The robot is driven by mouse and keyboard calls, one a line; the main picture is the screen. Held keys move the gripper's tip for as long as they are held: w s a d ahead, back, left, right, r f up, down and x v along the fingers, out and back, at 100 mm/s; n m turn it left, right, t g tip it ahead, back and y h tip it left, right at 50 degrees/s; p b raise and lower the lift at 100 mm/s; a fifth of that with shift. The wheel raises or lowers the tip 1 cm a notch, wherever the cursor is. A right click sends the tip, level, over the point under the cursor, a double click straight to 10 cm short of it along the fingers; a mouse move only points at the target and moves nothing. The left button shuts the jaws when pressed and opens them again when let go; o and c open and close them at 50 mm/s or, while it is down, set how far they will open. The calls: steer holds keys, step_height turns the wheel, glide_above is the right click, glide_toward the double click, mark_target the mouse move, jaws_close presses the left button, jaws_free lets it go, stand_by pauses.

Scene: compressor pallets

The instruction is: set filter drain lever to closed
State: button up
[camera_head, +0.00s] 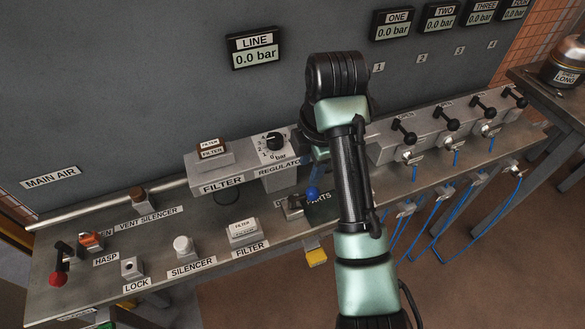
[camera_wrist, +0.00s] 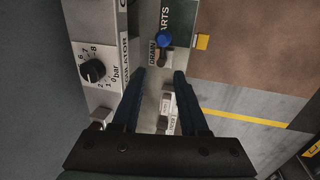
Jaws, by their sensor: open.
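The filter drain lever shows as a blue ball knob (camera_head: 312,193) on the bench below the regulator, left of my forearm. In the wrist view the blue knob (camera_wrist: 164,40) sits beside the DRAIN label (camera_wrist: 152,54), with a small brown part just below it. My gripper (camera_wrist: 159,74) is open and empty in the wrist view. The knob lies beyond the fingertips, roughly in line with the gap between them, and apart from them. In the head view my arm hides most of the gripper. The lever's stem is largely hidden, so its position is hard to tell.
The filter block (camera_head: 208,180) and the regulator dial (camera_head: 275,141) stand just left of the arm, and the dial (camera_wrist: 92,70) is close to the left finger. A yellow part (camera_head: 316,256) hangs at the bench front. Several black-handled valves with blue hoses stand at right.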

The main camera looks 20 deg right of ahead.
mark_target(303, 196)
steer(key=x, duration=0.6)
steer(key=b+x, duration=0.1)
steer(key=x, duration=0.5)
steer(key=shift+s+f, duration=0.15)
steer(key=shift+f, duration=0.3)
jaws_close()
